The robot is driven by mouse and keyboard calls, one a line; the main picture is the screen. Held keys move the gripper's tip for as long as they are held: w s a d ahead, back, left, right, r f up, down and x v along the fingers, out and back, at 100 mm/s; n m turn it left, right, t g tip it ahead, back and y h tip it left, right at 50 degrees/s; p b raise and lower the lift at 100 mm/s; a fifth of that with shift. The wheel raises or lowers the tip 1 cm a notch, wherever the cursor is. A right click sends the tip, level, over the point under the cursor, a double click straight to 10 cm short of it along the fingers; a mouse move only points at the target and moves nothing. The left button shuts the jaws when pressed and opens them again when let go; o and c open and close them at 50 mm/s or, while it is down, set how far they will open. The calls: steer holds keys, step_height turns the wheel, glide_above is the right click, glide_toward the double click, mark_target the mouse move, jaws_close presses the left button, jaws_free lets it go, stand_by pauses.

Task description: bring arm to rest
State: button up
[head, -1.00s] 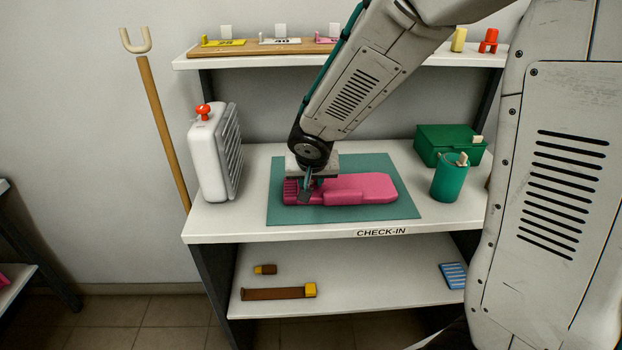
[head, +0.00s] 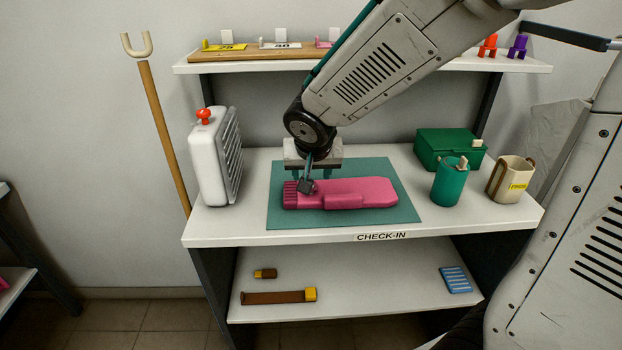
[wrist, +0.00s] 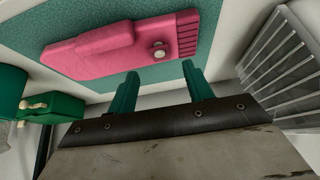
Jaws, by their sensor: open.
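My gripper (head: 312,175) is at the end of my arm, just above and behind the ribbed left end of a pink bagged item (head: 350,193). The pink item lies flat on a teal mat (head: 390,213) on the check-in shelf. In the wrist view, the two green fingers of my gripper (wrist: 163,92) are spread with nothing between them. The pink item (wrist: 120,42) shows there beyond the fingertips, apart from them, with a small round knob near its ribbed end.
A white ribbed unit with a red knob (head: 205,155) stands left of the mat. A green box (head: 447,149), a teal cup (head: 449,182) and a beige mug (head: 511,180) stand at the right. An upper shelf (head: 450,64) runs behind my arm. A forked wooden pole (head: 160,120) leans at the left.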

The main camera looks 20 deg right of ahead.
steer(key=shift+s+r, duration=0.3)
steer(key=shift+r, duration=0.2)
steer(key=s+d+r+n+g, duration=0.1)
steer(key=s+r, duration=0.1)
steer(key=s, duration=0.6)
steer(key=s+d+r+n+g+y, duration=0.1)
steer(key=s+d+r+g, duration=0.1)
steer(key=s, duration=0.7)
steer(key=s+d+r+n+g, duration=0.1)
steer(key=s+r, duration=0.2)
steer(key=s, duration=0.6)
steer(key=shift+s+d+r+n+y, duration=0.2)
steer(key=shift+n+y, duration=0.1)
steer(key=shift+y, duration=0.1)
